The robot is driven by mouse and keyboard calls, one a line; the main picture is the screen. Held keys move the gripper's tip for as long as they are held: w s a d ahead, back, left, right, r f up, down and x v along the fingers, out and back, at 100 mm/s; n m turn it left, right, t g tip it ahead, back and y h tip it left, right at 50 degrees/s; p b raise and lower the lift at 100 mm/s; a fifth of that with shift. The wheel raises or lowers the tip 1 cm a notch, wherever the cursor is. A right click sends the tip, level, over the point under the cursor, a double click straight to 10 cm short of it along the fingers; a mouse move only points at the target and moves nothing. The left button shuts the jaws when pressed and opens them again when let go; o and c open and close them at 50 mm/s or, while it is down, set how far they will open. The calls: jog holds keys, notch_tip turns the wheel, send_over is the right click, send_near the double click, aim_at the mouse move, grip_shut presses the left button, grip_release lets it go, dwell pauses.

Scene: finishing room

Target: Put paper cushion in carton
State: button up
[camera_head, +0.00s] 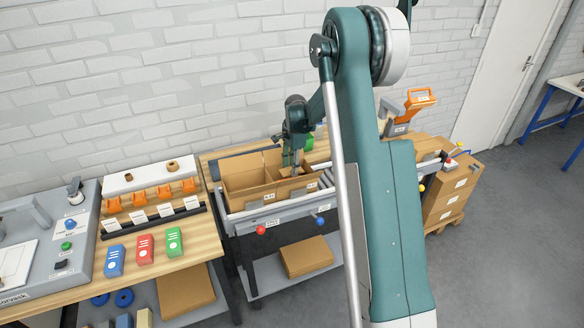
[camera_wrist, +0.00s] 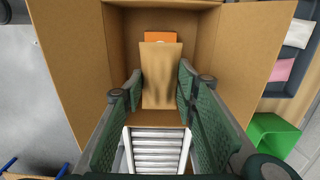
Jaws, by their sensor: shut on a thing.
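In the wrist view, a flat brown paper cushion (camera_wrist: 160,78) sits between the two green pads of my gripper (camera_wrist: 159,82), which is shut on it. The cushion is over the open carton (camera_wrist: 118,45), within the outline of its walls. Whether it touches the carton's bottom cannot be told. An orange thing (camera_wrist: 160,37) shows inside the carton just beyond the cushion, partly hidden by it. In the head view, my gripper (camera_head: 291,168) points down at the right part of the open brown carton (camera_head: 265,197); the cushion is hard to make out there.
The carton stands on a roller conveyor (camera_wrist: 157,150). A dark tray (camera_wrist: 288,97) with white and pink packs and a green bin (camera_wrist: 270,138) lie to the right in the wrist view. Blue, red and green boxes (camera_head: 145,249) stand on the left bench. Stacked cartons (camera_head: 452,195) stand right.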

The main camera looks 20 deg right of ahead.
jog(key=shift+a+f+b, duration=0.1)
jog(key=shift+f+b, duration=1)
jog(key=shift+f, duration=0.8)
jog(key=o, duration=0.8)
jog(key=shift+r, duration=1.15)
jog(key=shift+r+p, duration=0.9)
jog(key=shift+r, duration=2.05)
